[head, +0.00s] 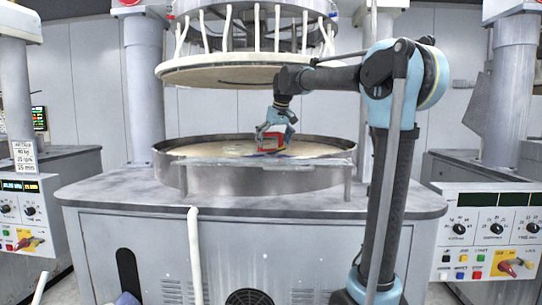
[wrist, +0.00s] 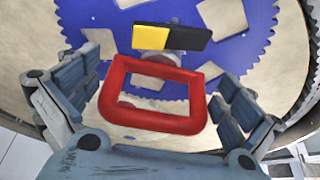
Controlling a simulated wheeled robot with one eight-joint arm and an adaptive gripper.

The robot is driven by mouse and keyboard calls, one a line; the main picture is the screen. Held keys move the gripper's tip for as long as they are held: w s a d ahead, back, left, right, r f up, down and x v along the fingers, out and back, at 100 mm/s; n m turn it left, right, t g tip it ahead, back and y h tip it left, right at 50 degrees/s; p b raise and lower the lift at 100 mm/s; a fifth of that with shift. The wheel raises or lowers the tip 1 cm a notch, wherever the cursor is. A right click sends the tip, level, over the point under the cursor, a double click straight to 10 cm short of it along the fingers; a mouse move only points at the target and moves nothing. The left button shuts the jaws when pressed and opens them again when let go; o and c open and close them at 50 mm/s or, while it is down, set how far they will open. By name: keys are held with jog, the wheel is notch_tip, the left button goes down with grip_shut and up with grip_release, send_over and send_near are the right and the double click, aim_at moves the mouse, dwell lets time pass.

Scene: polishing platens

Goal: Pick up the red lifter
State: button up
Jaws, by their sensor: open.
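The red lifter (wrist: 152,124) shows in the wrist view as a red loop-shaped handle between my gripper's two fingers. A block, half yellow and half black (wrist: 172,38), lies just beyond the handle. In the head view the lifter (head: 268,141) is small, over the round platen, below my wrist. My gripper (wrist: 160,100) is open, with one finger on each side of the handle and visible gaps to it. In the head view my gripper (head: 277,130) is right at the lifter and partly overlaps it. The lifter's underside is hidden.
A blue toothed disc (wrist: 110,30) with cut-out openings lies on the beige platen under the lifter. A metal rim (head: 255,180) surrounds the platen. A large upper plate (head: 235,72) hangs above, close over my arm. Control panels (head: 487,240) stand at both sides.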

jog(key=shift+w+a, duration=0.3)
jog(key=shift+w, duration=0.2)
jog(key=shift+w+a, duration=0.5)
jog(key=shift+w, duration=0.4)
jog(key=shift+x, duration=1.2)
jog(key=shift+a+f, duration=0.1)
jog(key=shift+f, duration=0.25)
jog(key=shift+r, duration=0.1)
jog(key=c, duration=1.3)
